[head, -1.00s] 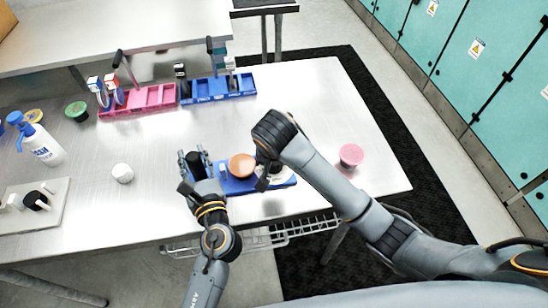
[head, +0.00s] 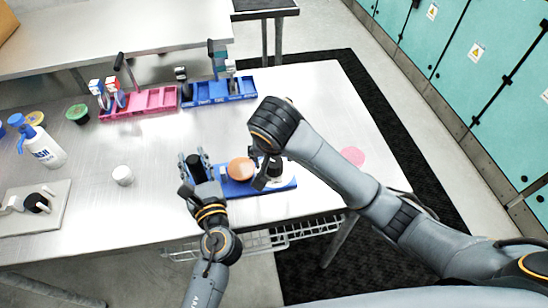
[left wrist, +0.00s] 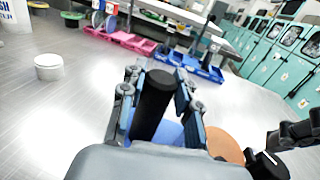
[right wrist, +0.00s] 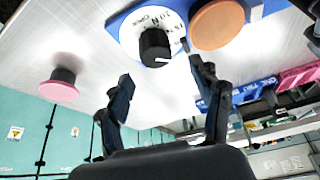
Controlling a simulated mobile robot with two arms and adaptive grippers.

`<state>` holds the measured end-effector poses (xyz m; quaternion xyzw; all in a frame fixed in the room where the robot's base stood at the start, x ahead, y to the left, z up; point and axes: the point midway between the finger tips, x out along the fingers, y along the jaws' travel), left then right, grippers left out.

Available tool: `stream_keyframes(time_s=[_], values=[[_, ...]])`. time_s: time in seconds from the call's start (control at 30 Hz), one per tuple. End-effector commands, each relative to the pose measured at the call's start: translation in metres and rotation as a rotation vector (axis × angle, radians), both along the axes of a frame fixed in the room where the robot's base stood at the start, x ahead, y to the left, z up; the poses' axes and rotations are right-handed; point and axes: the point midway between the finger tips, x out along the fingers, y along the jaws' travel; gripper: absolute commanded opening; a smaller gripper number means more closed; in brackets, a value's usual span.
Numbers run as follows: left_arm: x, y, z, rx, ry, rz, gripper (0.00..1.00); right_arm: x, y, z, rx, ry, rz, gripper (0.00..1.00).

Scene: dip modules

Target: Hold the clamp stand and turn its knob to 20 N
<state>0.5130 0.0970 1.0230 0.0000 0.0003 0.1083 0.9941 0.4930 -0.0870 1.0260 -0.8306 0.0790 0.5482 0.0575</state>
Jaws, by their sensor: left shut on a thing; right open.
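The clamp stand has a blue base (head: 236,189), a black upright post (head: 194,164), an orange disc (head: 241,169) and a white dial (right wrist: 132,38) with a black knob (right wrist: 155,46). My left gripper (left wrist: 158,88) is shut on the post, one finger on each side. My right gripper (right wrist: 162,78) is open and empty, its fingertips just short of the knob and apart from it. The knob's white pointer line faces right in the right wrist view. Dial print is partly readable, including "10 N"; in the head view my right gripper partly hides the knob and dial.
A pink disc (head: 353,156) stands right of the stand. A white cylinder (head: 122,175), a pump bottle (head: 45,150) and a grey plate (head: 58,212) are to the left. Pink (head: 150,103) and blue (head: 222,92) trays stand at the back. The table between is clear.

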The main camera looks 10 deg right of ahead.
Motion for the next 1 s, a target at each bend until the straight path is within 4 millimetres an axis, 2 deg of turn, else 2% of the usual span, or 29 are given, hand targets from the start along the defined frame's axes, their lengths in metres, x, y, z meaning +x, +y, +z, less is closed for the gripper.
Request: stream_keyframes(time_s=[0.2, 0.63, 0.67, 0.8, 1.0], values=[[0.0001, -0.0001, 0.0003, -0.001, -0.001, 0.000, 0.00, -0.0052, -0.0026, 0.0069, -0.008, 0.008, -0.006, 0.65], [0.0001, 0.0000, 0.0002, -0.001, 0.000, 0.000, 0.00, -0.0070, -0.0029, 0.0069, -0.008, 0.013, -0.009, 0.65], [0.0001, 0.0000, 0.0002, -0.001, 0.000, 0.000, 0.33, -0.0070, -0.0029, 0.0069, -0.007, 0.013, -0.008, 0.65], [0.0000, 0.0000, 0.0002, -0.001, 0.000, 0.000, 0.60, -0.0070, -0.0028, 0.0068, -0.007, 0.013, -0.008, 0.65], [0.0000, 0.0000, 0.0001, -0.001, 0.000, 0.000, 0.60, -0.0070, -0.0028, 0.0068, -0.007, 0.013, -0.008, 0.65]])
